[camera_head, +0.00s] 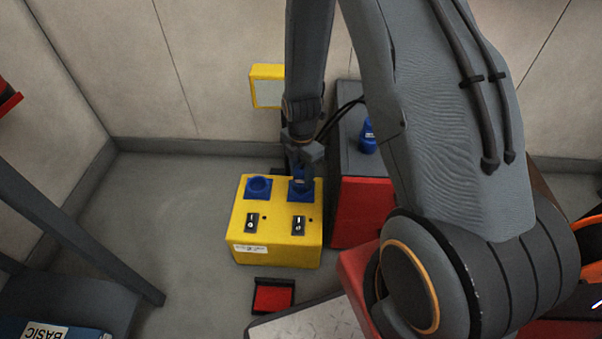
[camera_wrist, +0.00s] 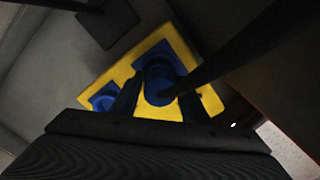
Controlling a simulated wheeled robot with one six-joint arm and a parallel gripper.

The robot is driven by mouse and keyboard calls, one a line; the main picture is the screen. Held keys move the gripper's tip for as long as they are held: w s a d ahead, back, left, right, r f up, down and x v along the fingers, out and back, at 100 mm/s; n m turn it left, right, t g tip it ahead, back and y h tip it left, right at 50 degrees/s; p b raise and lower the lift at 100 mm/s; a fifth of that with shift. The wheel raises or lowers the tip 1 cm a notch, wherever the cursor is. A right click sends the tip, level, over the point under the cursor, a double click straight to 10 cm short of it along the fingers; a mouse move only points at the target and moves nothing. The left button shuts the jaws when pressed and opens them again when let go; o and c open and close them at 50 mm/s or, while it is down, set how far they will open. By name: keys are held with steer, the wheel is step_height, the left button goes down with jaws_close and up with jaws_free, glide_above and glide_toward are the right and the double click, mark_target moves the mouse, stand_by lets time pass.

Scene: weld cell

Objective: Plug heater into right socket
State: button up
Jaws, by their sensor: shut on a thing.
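A yellow socket box (camera_head: 277,245) stands on the floor with two blue sockets on top. Its left socket (camera_head: 258,187) is empty; it also shows in the wrist view (camera_wrist: 103,97). My gripper (camera_head: 303,165) points down at the right socket (camera_head: 293,195) and is shut on a blue plug (camera_head: 301,180). In the wrist view the plug (camera_wrist: 160,82) sits between my two fingers, over the right socket's place and largely hiding it. I cannot tell whether the plug is seated or just above the socket. Which appliance it belongs to is not clear.
A red and grey machine (camera_head: 358,210) stands close to the box's right, with another blue connector (camera_head: 367,138) on it and dark cables behind. A small red and black tray (camera_head: 272,296) lies in front. The floor left of the box is clear.

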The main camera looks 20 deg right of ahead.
steer(key=shift+f, duration=0.6)
steer(key=o, duration=0.9)
steer(key=shift+r, duration=0.1)
steer(key=shift+r+p, duration=4.55)
steer(key=shift+r, duration=0.85)
